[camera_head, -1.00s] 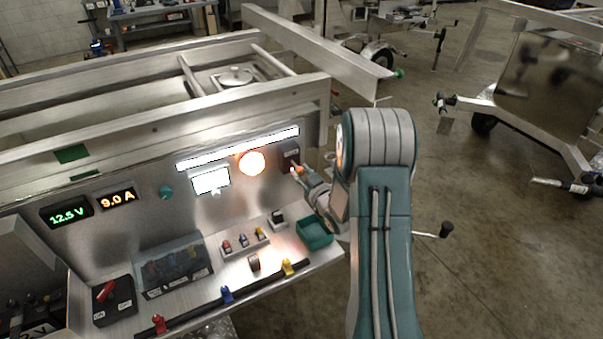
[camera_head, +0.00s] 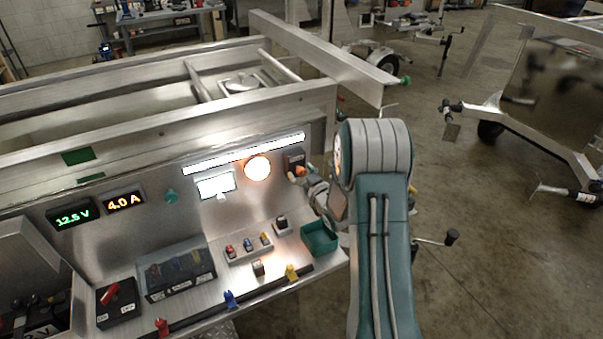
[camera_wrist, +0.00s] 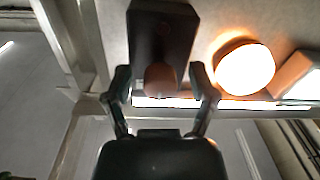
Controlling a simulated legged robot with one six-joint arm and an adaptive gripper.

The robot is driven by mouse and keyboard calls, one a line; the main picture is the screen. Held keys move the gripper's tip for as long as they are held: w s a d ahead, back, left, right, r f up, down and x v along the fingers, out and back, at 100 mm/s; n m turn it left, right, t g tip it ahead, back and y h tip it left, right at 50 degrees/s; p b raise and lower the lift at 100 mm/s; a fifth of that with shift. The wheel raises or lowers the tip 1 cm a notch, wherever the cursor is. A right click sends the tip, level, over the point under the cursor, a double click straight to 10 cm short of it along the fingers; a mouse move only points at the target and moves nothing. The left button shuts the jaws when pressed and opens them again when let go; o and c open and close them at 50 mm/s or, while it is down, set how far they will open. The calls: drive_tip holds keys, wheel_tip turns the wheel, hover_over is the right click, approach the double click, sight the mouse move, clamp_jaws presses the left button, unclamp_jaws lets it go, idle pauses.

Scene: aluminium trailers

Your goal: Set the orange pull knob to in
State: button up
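The orange pull knob (camera_head: 300,171) sits on a dark box (camera_head: 294,158) at the right end of the lit metal panel. In the wrist view the knob (camera_wrist: 160,79) looks dull brown and sticks out from the dark box (camera_wrist: 163,30). My gripper (camera_wrist: 162,80) is open, with one fingertip on each side of the knob and a visible gap to both. In the head view my gripper (camera_head: 305,179) is at the knob, partly hidden by my arm. How far the knob is pulled out is hard to tell.
A glowing orange round lamp (camera_head: 257,168) and a lit white screen (camera_head: 215,185) are left of the knob. A long light strip (camera_head: 245,153) runs above. A green bin (camera_head: 320,239) and small switches (camera_head: 248,244) lie below. The amp display (camera_head: 124,202) reads 4.0 A.

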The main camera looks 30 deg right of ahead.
drive_tip(key=shift+s, duration=0.1)
drive_tip(key=s, duration=1.1)
drive_tip(key=shift+s+d, duration=0.35)
drive_tip(key=shift+d, duration=0.1)
drive_tip(key=shift+f, duration=0.1)
drive_tip(key=s+a+r+m+g+h, duration=0.1)
drive_tip(key=s+a+r+g+h, duration=0.15)
drive_tip(key=r, duration=0.35)
drive_tip(key=s+a+r+g+h, duration=0.1)
drive_tip(key=a+r+g, duration=0.3)
drive_tip(key=r, duration=0.3)
drive_tip(key=s+a+r+g, duration=0.1)
drive_tip(key=s+a+g, duration=0.1)
drive_tip(key=s, duration=0.5)
drive_tip(key=s+a+r+m+g+y, duration=0.1)
drive_tip(key=s+a+r+g, duration=0.1)
drive_tip(key=s+a, duration=0.3)
drive_tip(key=s+a+r+g+y, duration=0.1)
drive_tip(key=s+a, duration=0.3)
drive_tip(key=s, duration=0.5)
drive_tip(key=shift+s+a+r+m+g, duration=0.2)
drive_tip(key=shift+s+r+m+g, duration=0.1)
drive_tip(key=shift+r+g, duration=0.15)
